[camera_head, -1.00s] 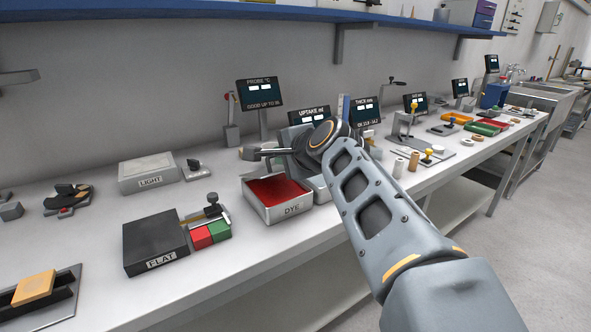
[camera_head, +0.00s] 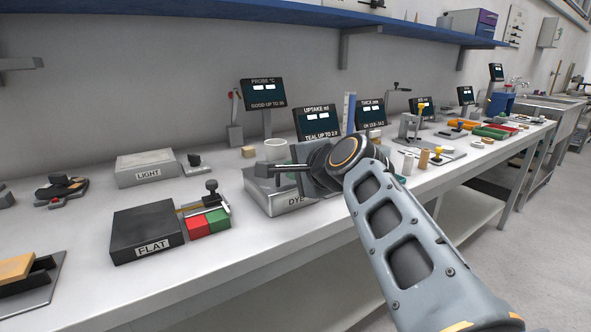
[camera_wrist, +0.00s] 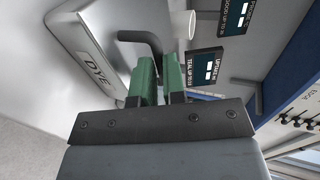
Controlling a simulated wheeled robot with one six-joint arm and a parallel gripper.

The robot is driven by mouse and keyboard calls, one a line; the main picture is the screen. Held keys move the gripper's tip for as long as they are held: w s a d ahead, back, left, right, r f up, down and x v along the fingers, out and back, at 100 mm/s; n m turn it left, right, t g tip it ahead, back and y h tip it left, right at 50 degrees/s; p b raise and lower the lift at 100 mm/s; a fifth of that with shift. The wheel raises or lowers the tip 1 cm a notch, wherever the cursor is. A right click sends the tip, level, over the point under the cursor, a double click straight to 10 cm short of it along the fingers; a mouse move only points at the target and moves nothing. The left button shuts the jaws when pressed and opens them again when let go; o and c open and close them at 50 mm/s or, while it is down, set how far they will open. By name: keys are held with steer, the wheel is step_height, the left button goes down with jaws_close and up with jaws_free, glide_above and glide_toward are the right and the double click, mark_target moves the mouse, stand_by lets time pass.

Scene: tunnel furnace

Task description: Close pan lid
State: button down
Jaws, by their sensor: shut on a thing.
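The grey pan marked DYE (camera_head: 290,204) stands on the bench in the head view, partly behind my wrist. Its red contents do not show now. A dark bent handle (camera_wrist: 143,38) runs from the lid side to between my green fingers. My gripper (camera_wrist: 160,76) is shut on this handle. In the head view my gripper is mostly hidden by my wrist, just above the pan.
A black block marked FLAT (camera_head: 147,231) and red and green blocks (camera_head: 208,222) stand left of the pan. A box marked LIGHT (camera_head: 147,168) is behind them. Display screens (camera_head: 317,122) stand behind my arm. The bench front edge is clear before the pan.

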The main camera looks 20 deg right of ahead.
steer(key=shift+f, duration=0.8)
steer(key=c, duration=1.2)
jaws_free()
steer(key=shift+s+r, duration=0.1)
steer(key=shift+s, duration=0.05)
steer(key=shift+r, duration=0.1)
